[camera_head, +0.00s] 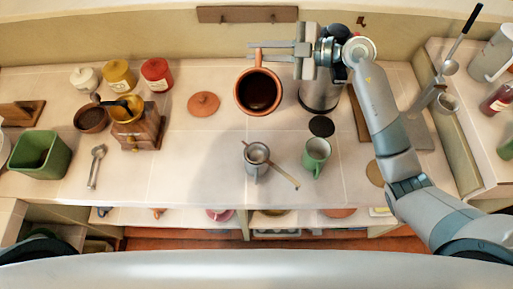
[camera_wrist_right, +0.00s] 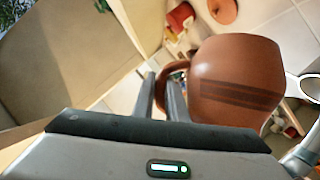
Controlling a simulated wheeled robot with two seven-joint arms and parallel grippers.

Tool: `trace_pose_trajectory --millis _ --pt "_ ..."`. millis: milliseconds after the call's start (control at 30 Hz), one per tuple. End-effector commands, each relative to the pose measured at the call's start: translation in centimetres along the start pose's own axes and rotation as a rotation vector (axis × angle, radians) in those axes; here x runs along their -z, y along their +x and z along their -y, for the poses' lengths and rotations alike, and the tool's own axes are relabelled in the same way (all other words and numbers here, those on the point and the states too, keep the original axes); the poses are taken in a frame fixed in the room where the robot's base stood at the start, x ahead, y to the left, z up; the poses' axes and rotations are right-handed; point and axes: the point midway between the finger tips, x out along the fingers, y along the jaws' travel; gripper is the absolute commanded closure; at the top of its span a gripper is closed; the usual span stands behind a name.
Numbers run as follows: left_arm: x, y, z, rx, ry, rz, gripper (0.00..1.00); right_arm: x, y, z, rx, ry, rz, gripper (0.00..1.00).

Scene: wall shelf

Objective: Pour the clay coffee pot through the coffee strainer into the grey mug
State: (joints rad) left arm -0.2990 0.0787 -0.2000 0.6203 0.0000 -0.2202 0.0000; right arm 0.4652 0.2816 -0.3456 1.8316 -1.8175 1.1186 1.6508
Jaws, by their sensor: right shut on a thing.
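The clay coffee pot (camera_head: 259,104) hangs above the counter, open at the top with dark liquid inside. My right gripper (camera_head: 262,50) is shut on its handle, which points to the back wall. In the right wrist view the pot (camera_wrist_right: 235,80) looks roughly upright, its handle between my right gripper's fingers (camera_wrist_right: 162,92). The coffee strainer (camera_head: 257,152) rests on the mouth of the grey mug (camera_head: 253,170), in front of the pot. Its wooden handle slants to the lower right. My left gripper is not in view.
A green mug (camera_head: 317,153) stands right of the grey mug. A clay lid (camera_head: 204,103) lies left of the pot. A metal canister (camera_head: 320,95) stands under my right arm. A wooden grinder (camera_head: 138,130) and a spoon (camera_head: 96,165) are further left. Counter between spoon and grey mug is clear.

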Motion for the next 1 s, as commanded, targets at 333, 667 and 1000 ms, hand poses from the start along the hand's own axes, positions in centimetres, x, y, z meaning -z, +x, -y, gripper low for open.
trace_pose_trajectory --millis 333,667,1000 --pt "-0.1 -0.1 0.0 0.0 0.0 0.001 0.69 0.3 -0.1 -0.3 -0.006 -0.002 -0.004 1.0" --pt "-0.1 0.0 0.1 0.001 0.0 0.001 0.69 0.2 0.0 -1.4 0.02 0.057 -0.003 1.0" --pt "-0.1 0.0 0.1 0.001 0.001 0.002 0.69 -0.8 0.5 -4.1 0.094 0.238 0.002 1.0"
